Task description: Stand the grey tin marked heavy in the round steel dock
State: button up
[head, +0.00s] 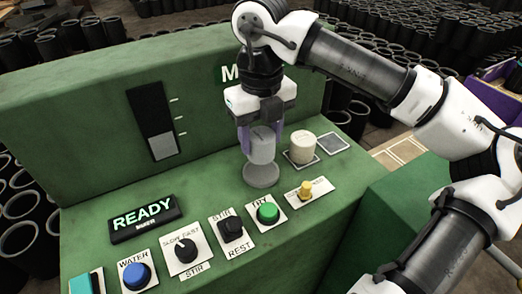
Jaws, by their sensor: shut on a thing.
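A grey tin (262,149) is upright between the fingers of my gripper (262,128), which points straight down and is shut on it. No marking on the tin can be read. The round steel dock (261,177) is directly below the tin on the green ledge. The tin's lower end meets the top of the dock in the picture; I cannot tell whether it rests there or hangs just above.
A cream tin (303,147) stands close to the right on a pale square, beside a grey square plate (333,143). In front are a green button (268,212), a yellow knob (306,190), and a black switch (231,229). The green panel (90,120) rises behind.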

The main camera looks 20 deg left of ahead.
aim_at(261, 154)
jog(key=shift+f, duration=2.65)
jog(key=o, duration=1.1)
jog(key=shift+r, duration=0.1)
jog(key=shift+r, duration=0.15)
notch_tip(261, 154, up, 12)
jog(key=shift+r+b, duration=0.1)
jog(key=shift+b, duration=0.5)
